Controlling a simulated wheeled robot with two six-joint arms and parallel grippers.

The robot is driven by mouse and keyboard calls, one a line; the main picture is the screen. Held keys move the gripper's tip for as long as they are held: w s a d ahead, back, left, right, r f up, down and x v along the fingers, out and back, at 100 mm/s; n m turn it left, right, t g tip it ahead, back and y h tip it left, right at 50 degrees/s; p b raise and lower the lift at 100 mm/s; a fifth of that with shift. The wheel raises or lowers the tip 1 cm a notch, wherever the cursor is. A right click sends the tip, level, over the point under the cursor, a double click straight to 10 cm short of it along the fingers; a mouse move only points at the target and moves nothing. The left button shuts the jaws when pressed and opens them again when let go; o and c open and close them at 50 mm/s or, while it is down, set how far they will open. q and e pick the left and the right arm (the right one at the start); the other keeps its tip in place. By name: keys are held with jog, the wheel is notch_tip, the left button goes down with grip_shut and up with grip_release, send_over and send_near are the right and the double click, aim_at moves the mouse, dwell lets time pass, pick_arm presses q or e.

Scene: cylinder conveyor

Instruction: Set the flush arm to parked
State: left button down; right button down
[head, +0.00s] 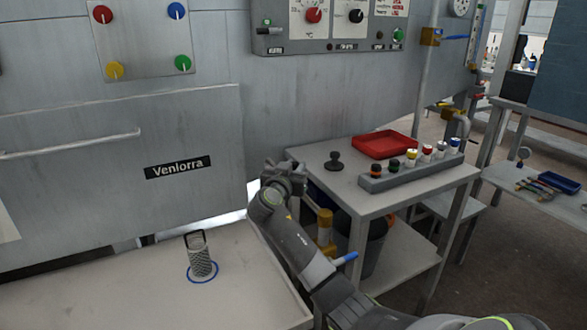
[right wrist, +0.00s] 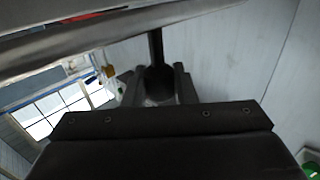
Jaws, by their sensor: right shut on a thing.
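My right gripper (head: 284,176) is in the head view, beside the right edge of the grey machine and at the near left corner of the small side table. In the right wrist view my right gripper (right wrist: 160,92) has its fingers on either side of a dark upright handle (right wrist: 157,72) and is shut on it. This handle may be the flush arm, but no label on it shows. In the head view my gripper hides it, so its setting cannot be told. My left gripper is not in view.
A wire-mesh cylinder (head: 201,262) stands in a blue ring on the pale tray (head: 110,305). The side table (head: 320,180) holds a red tray (head: 384,144), a dark knob-shaped piece (head: 333,161) and a rack (head: 410,172) of capped vials. A valve with a blue handle (head: 344,258) is right of my forearm.

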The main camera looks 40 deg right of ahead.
jog(key=c, duration=1.2)
grip_release()
jog(key=shift+d, duration=0.2)
jog(key=shift+a, duration=0.1)
jog(key=v, duration=1.7)
jog(key=shift+s, duration=0.25)
jog(key=shift+a, duration=0.1)
